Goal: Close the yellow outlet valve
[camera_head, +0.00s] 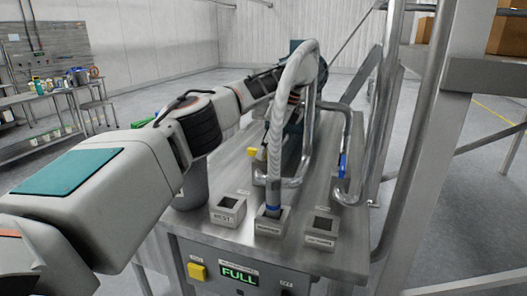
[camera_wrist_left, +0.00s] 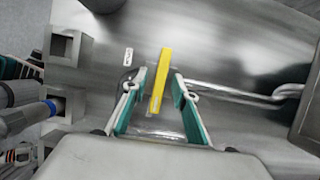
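The yellow outlet valve handle (camera_wrist_left: 160,80) is a long flat bar in the left wrist view, lying between the fingers of my left gripper (camera_wrist_left: 159,76). The gripper is open, its teal-padded fingers on either side of the bar with a gap on each side. In the head view a small yellow part (camera_head: 252,151) shows on the machine top, left of the hose; I cannot tell if it is the same handle. My left arm reaches over the machine from the left, and its fingers are mostly hidden behind the hose. My right gripper is not in view.
A thick grey hose (camera_head: 270,140) ends in a blue-ringed nozzle in the middle square holder (camera_head: 271,223). Holders stand on either side. A blue handle (camera_head: 343,165) sits on a pipe at right. A panel reads "FULL" (camera_head: 239,276). Steel frame posts stand at right.

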